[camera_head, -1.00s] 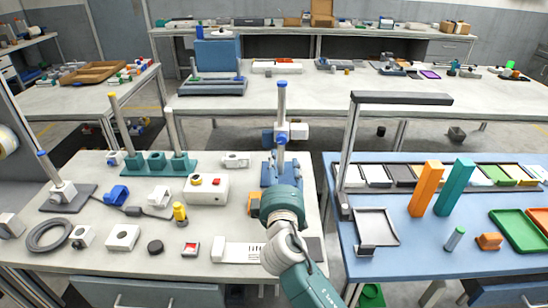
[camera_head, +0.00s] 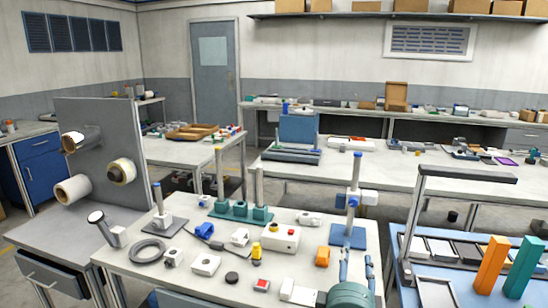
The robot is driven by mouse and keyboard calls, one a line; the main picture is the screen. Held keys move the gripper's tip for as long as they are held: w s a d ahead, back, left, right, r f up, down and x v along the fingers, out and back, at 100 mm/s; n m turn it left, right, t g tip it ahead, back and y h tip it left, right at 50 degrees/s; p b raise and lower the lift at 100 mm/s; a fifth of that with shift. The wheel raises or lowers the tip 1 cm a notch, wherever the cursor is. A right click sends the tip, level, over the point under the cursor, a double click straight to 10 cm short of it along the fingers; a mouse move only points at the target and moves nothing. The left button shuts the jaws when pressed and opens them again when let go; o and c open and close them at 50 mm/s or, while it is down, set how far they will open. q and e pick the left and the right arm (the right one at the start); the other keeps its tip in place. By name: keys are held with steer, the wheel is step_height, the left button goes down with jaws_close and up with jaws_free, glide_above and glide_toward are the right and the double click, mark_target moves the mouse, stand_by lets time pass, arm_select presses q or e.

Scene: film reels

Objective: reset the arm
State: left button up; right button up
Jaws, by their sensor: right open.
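My right gripper (camera_head: 356,262) is at the bottom of the head view, at the front right part of the white workbench (camera_head: 130,266). Its two thin bluish fingers stand apart with nothing seen between them. The teal rounded part of my right arm (camera_head: 349,294) shows below them, cut off by the frame's lower edge. My left gripper is not in view.
A panel with film rolls (camera_head: 105,150) stands left. A blue-topped table with a grey frame (camera_head: 413,230) stands right.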

steer(key=s+d+f+m+g+y, duration=0.1)
steer(key=s+d+f+m+g, duration=0.25)
steer(key=s+f, duration=0.55)
steer(key=s+d+f+m+g+y, duration=0.15)
steer(key=s+f+g, duration=0.25)
steer(key=s+f, duration=0.55)
steer(key=s+a+f+m+g+y, duration=0.1)
steer(key=s+a+f+g, duration=0.15)
steer(key=s, duration=0.75)
steer(key=s+a+f+m+g+y, duration=0.1)
steer(key=s+a+f+g+y, duration=0.15)
steer(key=s, duration=0.75)
step_height(320, 180, down, 27)
steer(key=s+g, duration=0.2)
steer(key=s+d+f, duration=0.2)
steer(key=s+f, duration=0.5)
steer(key=s, duration=0.1)
steer(key=s+d+f+g, duration=0.1)
steer(key=s+f, duration=0.7)
steer(key=s, duration=0.1)
steer(key=shift+d+f+h, duration=0.2)
steer(key=shift+d+h, duration=0.2)
